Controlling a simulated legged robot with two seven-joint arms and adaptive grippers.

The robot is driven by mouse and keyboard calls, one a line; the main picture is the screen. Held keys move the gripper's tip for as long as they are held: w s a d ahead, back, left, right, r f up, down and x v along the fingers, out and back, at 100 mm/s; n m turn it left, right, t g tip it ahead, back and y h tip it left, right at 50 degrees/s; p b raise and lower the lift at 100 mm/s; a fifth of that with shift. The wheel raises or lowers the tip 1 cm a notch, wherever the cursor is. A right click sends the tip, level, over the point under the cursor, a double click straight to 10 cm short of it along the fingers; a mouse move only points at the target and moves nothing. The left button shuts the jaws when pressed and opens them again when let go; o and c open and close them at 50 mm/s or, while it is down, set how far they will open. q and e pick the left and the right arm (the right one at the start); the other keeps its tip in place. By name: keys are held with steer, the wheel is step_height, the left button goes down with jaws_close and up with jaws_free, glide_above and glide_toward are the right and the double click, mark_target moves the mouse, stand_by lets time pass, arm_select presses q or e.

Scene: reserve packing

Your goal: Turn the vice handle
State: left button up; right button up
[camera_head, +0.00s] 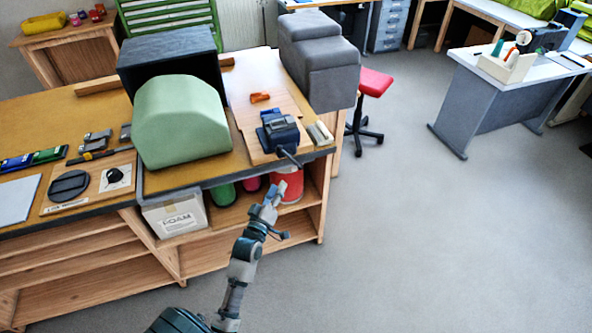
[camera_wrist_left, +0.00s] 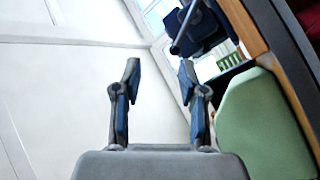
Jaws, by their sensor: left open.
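The blue vice (camera_head: 278,131) stands on a wooden board at the right end of the workbench. Its handle (camera_head: 291,158) is a thin dark bar at the vice's front, reaching over the bench's front edge. My left gripper (camera_head: 274,192) is in front of the bench, below and apart from the handle. In the left wrist view its two fingers (camera_wrist_left: 158,75) stand apart with nothing between them. The vice (camera_wrist_left: 205,25) also shows there at the top right, with a grey bar (camera_wrist_left: 183,28) beside it. My right gripper is in neither view.
A pale green block (camera_head: 180,122) and a dark grey box (camera_head: 165,55) stand left of the vice. Grey cushioned blocks (camera_head: 318,65) stand behind it. A red container (camera_head: 287,184) sits on the shelf behind my gripper. Open floor (camera_head: 420,240) lies to the right.

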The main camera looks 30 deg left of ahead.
arm_select(q)
step_height(320, 180, down, 3)
steer(key=s+a+m+g, duration=0.1)
steer(key=s+m, duration=0.1)
steer(key=m, duration=0.1)
glide_toward(289, 158)
steer(key=shift+g+y, duration=0.3)
steer(key=shift+y, duration=0.1)
steer(key=x, duration=0.7)
steer(key=shift+w+d+b, duration=0.2)
steer(key=shift+w+b, duration=0.1)
steer(key=shift+b, duration=0.05)
steer(key=shift+w+a, duration=0.4)
steer(key=shift+w, duration=0.05)
steer(key=shift+d+r, duration=0.1)
steer(key=shift+d, duration=0.2)
jaws_close()
